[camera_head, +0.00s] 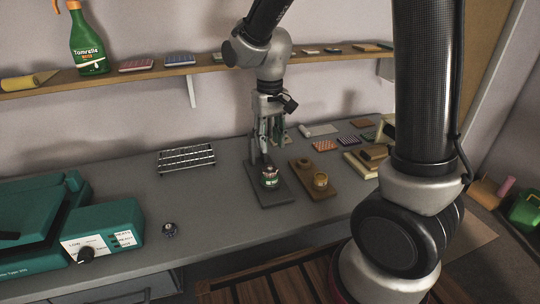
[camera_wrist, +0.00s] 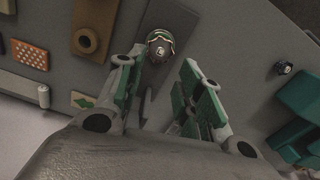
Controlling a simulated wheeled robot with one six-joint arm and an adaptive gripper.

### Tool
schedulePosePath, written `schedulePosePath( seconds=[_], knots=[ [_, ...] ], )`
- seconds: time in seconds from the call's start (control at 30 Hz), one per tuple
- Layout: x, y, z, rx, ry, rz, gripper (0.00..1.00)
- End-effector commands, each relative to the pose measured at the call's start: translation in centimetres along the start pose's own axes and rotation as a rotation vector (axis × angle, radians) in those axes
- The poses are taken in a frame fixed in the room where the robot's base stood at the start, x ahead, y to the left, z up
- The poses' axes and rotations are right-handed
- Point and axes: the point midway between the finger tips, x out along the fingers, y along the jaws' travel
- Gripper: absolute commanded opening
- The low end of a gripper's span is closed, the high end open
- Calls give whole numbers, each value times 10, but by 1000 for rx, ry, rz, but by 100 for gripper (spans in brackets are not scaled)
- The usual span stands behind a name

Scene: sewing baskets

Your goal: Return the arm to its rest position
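My gripper (camera_head: 268,140) hangs from my arm over the grey table, pointing down, above the back end of a dark grey board. In the wrist view my gripper (camera_wrist: 168,100) has its two green-padded fingers apart, with nothing between them. A small round jar-like item (camera_head: 270,177) stands on the dark grey board (camera_head: 268,197), just in front of the fingers. It also shows in the wrist view (camera_wrist: 160,48), beyond the fingertips. My arm is stretched out over the table.
A wire rack (camera_head: 187,158), a small dark spool-like item (camera_head: 169,230) and a green machine (camera_head: 95,240) are to the left. A shelf (camera_head: 195,67) with a green spray bottle (camera_head: 88,40) runs behind.

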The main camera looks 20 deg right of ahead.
Motion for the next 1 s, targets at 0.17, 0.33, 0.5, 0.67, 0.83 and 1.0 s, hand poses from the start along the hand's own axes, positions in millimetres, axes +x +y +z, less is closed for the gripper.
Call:
schedulePosePath(
  seconds=[0.17, 0.33, 0.5, 0.67, 0.83, 1.0],
  knots=[
    [-27, 0, 0, 0, 1, 0, 36],
    [-36, 0, 0, 0, -2, 0, 36],
    [-36, 0, 0, 0, -2, 0, 36],
    [-36, 0, 1, -6, -2, 0, 36],
    [-29, 8, 33, -94, -64, 12, 36],
    [-60, 39, 82, -104, -15, 1, 36]
  ],
)
